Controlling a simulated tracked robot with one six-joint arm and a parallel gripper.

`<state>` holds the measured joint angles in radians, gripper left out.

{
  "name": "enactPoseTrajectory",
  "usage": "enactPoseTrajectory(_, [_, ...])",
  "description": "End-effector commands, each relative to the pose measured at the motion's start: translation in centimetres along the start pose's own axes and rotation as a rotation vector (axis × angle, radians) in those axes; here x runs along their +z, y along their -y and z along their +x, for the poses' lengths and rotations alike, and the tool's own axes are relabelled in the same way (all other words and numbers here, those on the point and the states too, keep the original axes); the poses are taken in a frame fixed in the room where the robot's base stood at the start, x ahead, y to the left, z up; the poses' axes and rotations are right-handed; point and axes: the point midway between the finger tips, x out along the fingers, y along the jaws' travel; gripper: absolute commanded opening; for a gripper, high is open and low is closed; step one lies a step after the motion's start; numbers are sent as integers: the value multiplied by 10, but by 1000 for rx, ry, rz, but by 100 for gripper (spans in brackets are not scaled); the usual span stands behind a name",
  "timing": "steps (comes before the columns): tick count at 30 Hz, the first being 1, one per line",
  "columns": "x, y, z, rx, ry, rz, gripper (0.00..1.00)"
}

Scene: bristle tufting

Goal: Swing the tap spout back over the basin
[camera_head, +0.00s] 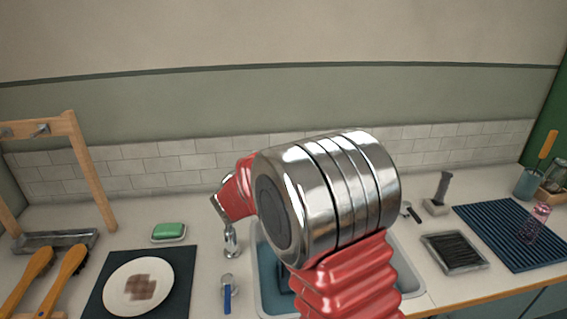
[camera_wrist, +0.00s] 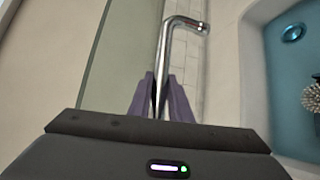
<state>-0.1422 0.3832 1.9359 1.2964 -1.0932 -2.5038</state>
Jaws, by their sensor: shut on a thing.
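The chrome tap spout (camera_wrist: 168,60) runs up from between the purple fingers of my gripper (camera_wrist: 158,90) in the wrist view, then bends right to its open tip. My gripper is shut on the spout. The basin (camera_wrist: 250,70), blue inside with a round drain, lies to the right of the spout tip, apart from it in this view. In the camera_head view the tap base (camera_head: 231,243) stands on the counter left of the basin (camera_head: 258,285). My arm covers much of the basin, and the spout is mostly hidden there.
A green soap (camera_head: 169,230) and a plate (camera_head: 138,287) are to the left. A dark brush block (camera_head: 454,251) and a blue ribbed mat (camera_head: 505,232) lie right. A round brush (camera_wrist: 312,96) shows in the basin.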

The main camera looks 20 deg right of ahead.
Motion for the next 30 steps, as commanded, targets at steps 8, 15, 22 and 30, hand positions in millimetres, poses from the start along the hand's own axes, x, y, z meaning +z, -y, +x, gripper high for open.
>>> enactPoseTrajectory(8, [7,10,-15,-24,77,4,0])
enactPoseTrajectory(15, [10,12,-17,-27,98,8,0])
enactPoseTrajectory(22, [10,12,-17,-28,99,9,0])
enactPoseTrajectory(30, [12,9,-16,-23,102,11,35])
